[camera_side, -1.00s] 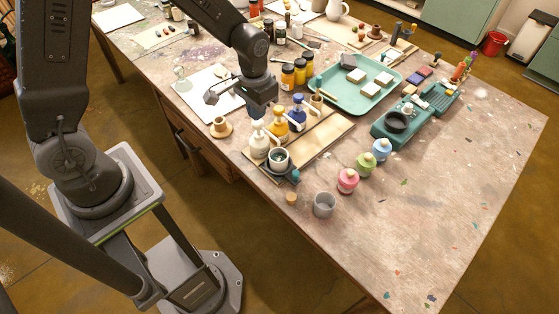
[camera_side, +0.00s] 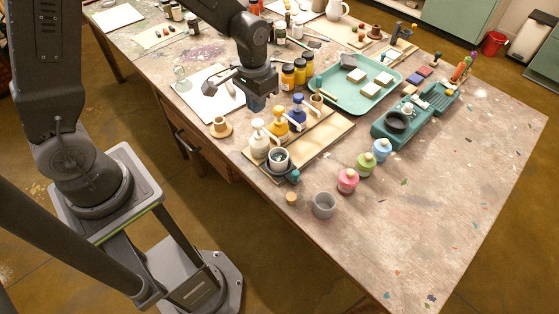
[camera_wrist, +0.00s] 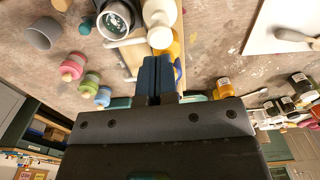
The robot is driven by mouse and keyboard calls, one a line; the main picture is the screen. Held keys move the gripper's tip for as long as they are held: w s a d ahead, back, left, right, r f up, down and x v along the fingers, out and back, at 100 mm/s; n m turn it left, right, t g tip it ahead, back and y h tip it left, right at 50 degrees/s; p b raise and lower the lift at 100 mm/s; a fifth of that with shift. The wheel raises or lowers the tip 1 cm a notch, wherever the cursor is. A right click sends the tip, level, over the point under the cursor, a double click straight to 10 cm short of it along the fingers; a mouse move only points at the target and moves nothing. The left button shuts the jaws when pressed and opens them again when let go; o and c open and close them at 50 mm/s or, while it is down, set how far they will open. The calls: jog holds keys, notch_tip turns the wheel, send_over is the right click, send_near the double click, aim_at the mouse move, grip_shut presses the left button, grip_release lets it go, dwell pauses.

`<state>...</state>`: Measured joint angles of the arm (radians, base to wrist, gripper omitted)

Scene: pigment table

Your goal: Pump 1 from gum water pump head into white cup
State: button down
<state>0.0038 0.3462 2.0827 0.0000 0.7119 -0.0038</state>
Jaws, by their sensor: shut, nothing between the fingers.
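The white pump bottle (camera_side: 259,146) with its pale pump head (camera_side: 257,124), which I take as the gum water pump, stands at the left end of a wooden board. The white cup (camera_side: 278,161) stands just in front of it with something dark inside; the wrist view also shows the cup (camera_wrist: 117,20) at the top, beside the white bottle (camera_wrist: 162,12). My gripper (camera_side: 256,106) is shut and empty, above and behind the white pump head, apart from it. In the wrist view the shut blue fingertips (camera_wrist: 157,60) overlap the yellow and blue pumps in the picture.
A yellow pump bottle (camera_side: 280,127) and a blue pump bottle (camera_side: 297,116) stand close behind the white one. A grey cup (camera_side: 324,205) and pink (camera_side: 347,181), green (camera_side: 366,164) and light blue (camera_side: 382,150) bottles stand to the right. The table's front right is clear.

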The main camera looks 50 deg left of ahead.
jog(key=shift+r, duration=2.2)
jog(key=s+r+t, duration=0.5)
jog(key=s+r, duration=0.8)
jog(key=s, duration=0.3)
jog(key=shift+s+t, duration=0.15)
jog(key=shift+t, duration=0.15)
